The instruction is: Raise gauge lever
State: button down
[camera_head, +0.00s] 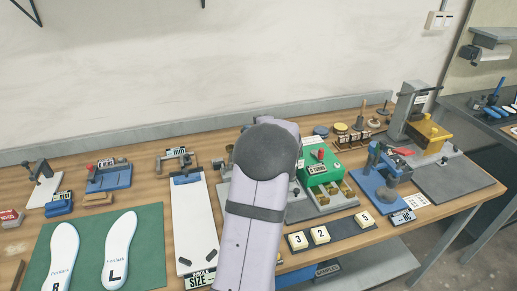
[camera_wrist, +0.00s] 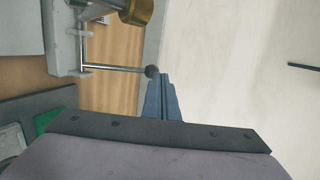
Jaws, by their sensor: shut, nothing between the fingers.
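The lever (camera_wrist: 115,68) shows in the wrist view as a thin metal rod with a dark ball knob (camera_wrist: 152,71) at its end. It comes out of a pale grey fixture (camera_wrist: 62,40) with a brass-coloured round part (camera_wrist: 136,10) near it. My gripper (camera_wrist: 163,77) shows as blue fingers, shut and empty. Its tips are right beside the knob; whether they touch it I cannot tell. In the head view my arm hides the gripper, and I cannot make out the lever there.
Left of my arm are a white size board (camera_head: 194,225) and a green mat (camera_head: 88,245) with two insoles. Right of it are a green box (camera_head: 320,172), number blocks (camera_head: 320,235) and a blue fixture (camera_head: 375,180). A wall (camera_head: 200,60) stands behind the table.

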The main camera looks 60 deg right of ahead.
jog(key=w+d+g+y+p, duration=0.1)
jog(key=p, duration=0.1)
jog(key=shift+w+d+f+p, duration=0.1)
jog(key=shift+p, duration=0.2)
dwell(0.6)
jog(key=s+a+r+b, duration=0.2)
jog(key=s+a+r, duration=0.4)
jog(key=s+r, duration=0.3)
jog(key=shift+r+b, duration=0.15)
jog(key=shift+b, duration=0.25)
